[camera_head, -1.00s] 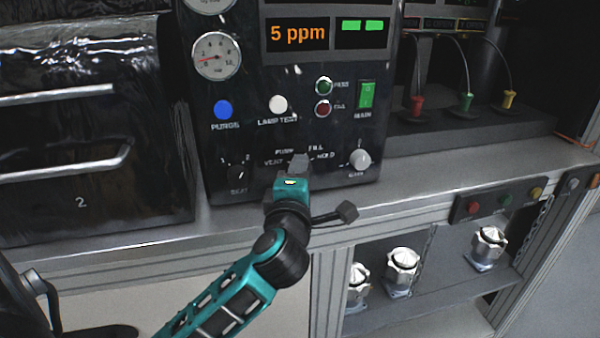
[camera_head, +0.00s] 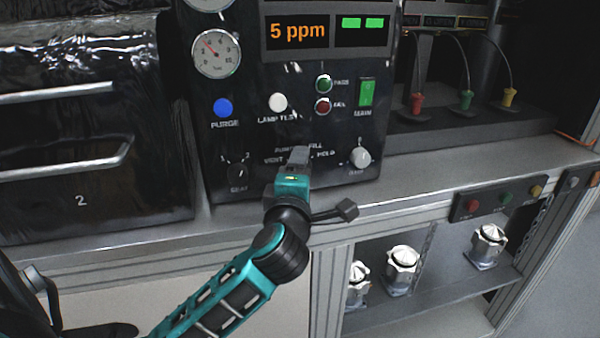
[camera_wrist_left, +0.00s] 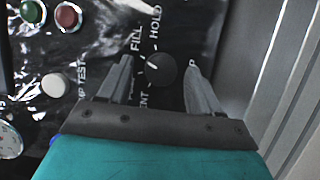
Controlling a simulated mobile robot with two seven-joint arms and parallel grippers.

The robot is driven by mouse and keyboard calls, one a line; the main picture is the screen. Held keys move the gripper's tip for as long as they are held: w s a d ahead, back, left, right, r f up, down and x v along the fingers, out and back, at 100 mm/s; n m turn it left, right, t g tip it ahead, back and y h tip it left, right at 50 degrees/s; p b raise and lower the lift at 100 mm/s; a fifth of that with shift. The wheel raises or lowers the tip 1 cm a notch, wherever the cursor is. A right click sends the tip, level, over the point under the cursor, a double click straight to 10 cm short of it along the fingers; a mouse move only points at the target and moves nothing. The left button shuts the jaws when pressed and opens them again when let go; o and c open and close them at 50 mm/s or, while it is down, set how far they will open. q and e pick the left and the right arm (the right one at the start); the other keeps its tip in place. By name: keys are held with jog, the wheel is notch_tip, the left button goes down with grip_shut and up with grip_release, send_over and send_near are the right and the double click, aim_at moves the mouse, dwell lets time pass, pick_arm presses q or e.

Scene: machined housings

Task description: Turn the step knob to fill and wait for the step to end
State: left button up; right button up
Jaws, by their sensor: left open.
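The step knob (camera_wrist_left: 162,70) is a black round knob between my open fingers in the left wrist view, with clear gaps to both. Its white mark points roughly to the FILL label (camera_wrist_left: 136,40). HOLD is printed beside FILL, and VENT is partly covered. In the head view my left gripper (camera_head: 299,158) is in front of the knob and hides it. The pressure gauge (camera_head: 216,54) has its red needle pointing up and left. The display (camera_head: 298,32) reads 5 ppm, with two green bars lit beside it. My right gripper is not in view.
Near the knob are the seat knob (camera_head: 238,170), a light knob (camera_head: 359,157), the purge button (camera_head: 223,107), the lamp test button (camera_head: 278,102) and the green main switch (camera_head: 366,92). Several metal housings (camera_head: 402,270) stand on the lower shelf.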

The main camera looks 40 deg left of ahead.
pick_arm(q)
jog(key=v, duration=1.3)
dwell(0.4)
